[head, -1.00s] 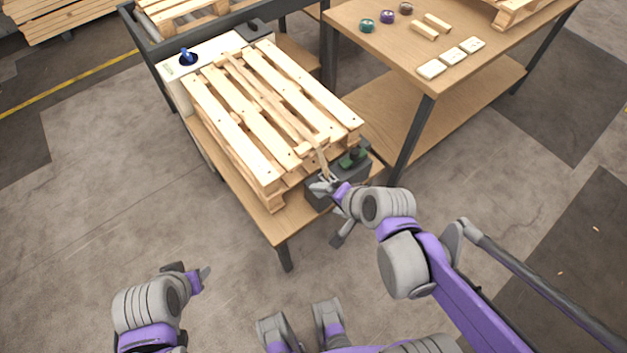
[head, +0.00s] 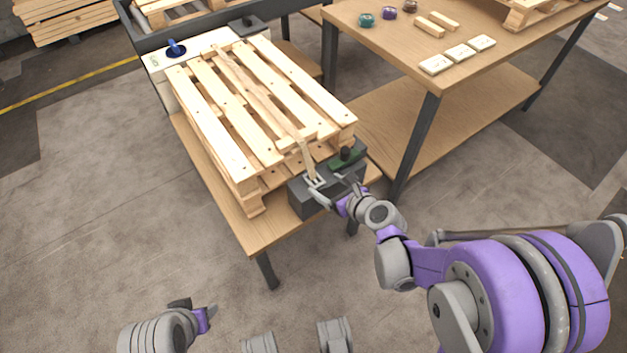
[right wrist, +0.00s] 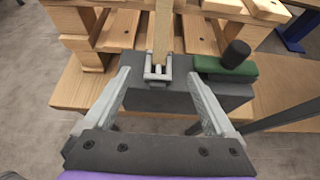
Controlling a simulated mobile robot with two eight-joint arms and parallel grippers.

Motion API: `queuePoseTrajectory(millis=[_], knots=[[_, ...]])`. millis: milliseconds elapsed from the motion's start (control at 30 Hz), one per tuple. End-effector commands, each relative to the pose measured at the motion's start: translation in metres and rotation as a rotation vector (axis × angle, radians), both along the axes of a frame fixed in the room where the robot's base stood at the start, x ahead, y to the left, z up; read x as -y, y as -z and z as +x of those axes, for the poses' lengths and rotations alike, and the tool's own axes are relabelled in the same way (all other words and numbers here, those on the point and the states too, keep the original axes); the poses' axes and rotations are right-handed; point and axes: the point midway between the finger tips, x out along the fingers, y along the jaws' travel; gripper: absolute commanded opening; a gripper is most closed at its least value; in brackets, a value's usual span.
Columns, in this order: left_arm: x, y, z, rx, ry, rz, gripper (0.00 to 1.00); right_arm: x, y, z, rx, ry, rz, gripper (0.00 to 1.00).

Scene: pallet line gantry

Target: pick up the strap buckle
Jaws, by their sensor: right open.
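The strap buckle (head: 315,182) is a small grey metal frame at the near end of a tan strap (head: 305,155), on top of a dark grey block at the pallet's near end. It also shows in the right wrist view (right wrist: 157,73), upper middle. My right gripper (head: 333,188) is open, with the buckle ahead of and between its fingers in the right wrist view (right wrist: 160,82). The fingers do not close on it. My left gripper (head: 198,308) is low at the left, far from the buckle; its jaws are too unclear to judge.
A wooden pallet (head: 232,128) lies on a low table (head: 222,199). The dark block (head: 300,203) carries a green part with a black knob (head: 346,155) just right of the buckle. A workbench (head: 373,45) with rolls and small blocks stands at the right.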

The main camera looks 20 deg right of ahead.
Motion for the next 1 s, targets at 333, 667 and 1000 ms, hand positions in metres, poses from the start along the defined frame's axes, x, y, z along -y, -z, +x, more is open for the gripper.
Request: queuePoseTrajectory(millis=[333, 667, 1000], knots=[[0.0, 0.015, 0.002, -0.004, 0.0, 0.0, 0.5, -0.014, 0.023, 0.03, -0.001, -0.003, -0.001, 0.9], [0.0, 0.017, 0.002, -0.005, 0.0, 0.0, 0.5, -0.017, 0.027, 0.042, 0.001, -0.001, -0.002, 0.9], [0.0, 0.017, 0.002, -0.005, 0.0, 0.0, 0.5, -0.017, 0.027, 0.042, 0.0, -0.001, -0.003, 0.29]])
